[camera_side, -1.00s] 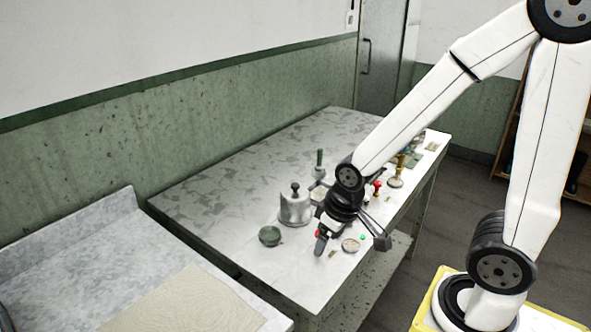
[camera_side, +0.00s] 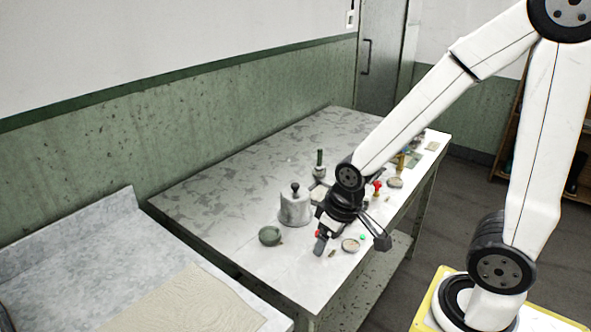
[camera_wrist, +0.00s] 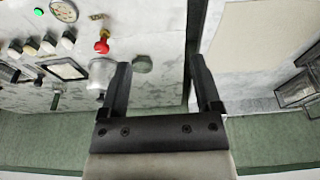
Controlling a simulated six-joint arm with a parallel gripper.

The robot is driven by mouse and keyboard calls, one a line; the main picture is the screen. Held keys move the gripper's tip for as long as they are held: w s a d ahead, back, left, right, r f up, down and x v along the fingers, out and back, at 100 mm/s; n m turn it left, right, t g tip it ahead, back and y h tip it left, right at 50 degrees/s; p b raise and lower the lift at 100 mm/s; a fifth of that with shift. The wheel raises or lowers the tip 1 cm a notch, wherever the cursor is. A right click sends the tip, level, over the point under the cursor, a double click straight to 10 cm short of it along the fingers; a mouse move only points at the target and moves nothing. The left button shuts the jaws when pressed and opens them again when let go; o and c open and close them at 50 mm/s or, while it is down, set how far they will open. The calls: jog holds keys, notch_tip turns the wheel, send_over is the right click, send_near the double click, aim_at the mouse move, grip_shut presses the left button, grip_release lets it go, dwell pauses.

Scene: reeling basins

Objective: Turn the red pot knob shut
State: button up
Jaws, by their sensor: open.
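The red knob (camera_side: 317,233) shows as a small red spot beside my gripper in the side view, partly hidden by it. In the wrist view the red knob (camera_wrist: 102,45) stands on a brass-coloured stem, left of my fingers and close to the metal pot (camera_wrist: 101,73). The lidded pot (camera_side: 295,208) stands upright on the bench behind it in the side view. My gripper (camera_side: 321,246) points down over the bench. In the wrist view my gripper (camera_wrist: 160,68) is open with nothing held, and the knob is outside its fingers.
Another red-topped fitting (camera_side: 377,185) stands farther back. Several white knobs (camera_wrist: 48,43) line the wrist view's left. The bench's left-back surface is clear.

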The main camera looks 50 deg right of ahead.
jog(key=w+d+f+n, duration=0.1)
jog(key=w+d+n, duration=0.1)
jog(key=w+d, duration=0.1)
jog(key=w+d+f+n+g, duration=0.1)
jog(key=w+d+f+n, duration=0.1)
jog(key=d, duration=0.3)
jog(key=w+d+f+n+g, duration=0.1)
jog(key=w+d+n, duration=0.3)
jog(key=w, duration=0.1)
jog(key=shift+d+f, duration=0.2)
jog(key=shift+f, duration=0.2)
jog(key=shift+w+d+f+n+g, duration=0.15)
jog(key=shift+d+f+n+g, duration=0.15)
jog(key=shift+d+n, duration=0.25)
jog(key=shift+f, duration=0.15)
jog(key=shift+f, duration=3.75)
jog(key=shift+c, duration=0.2)
grip_shut()
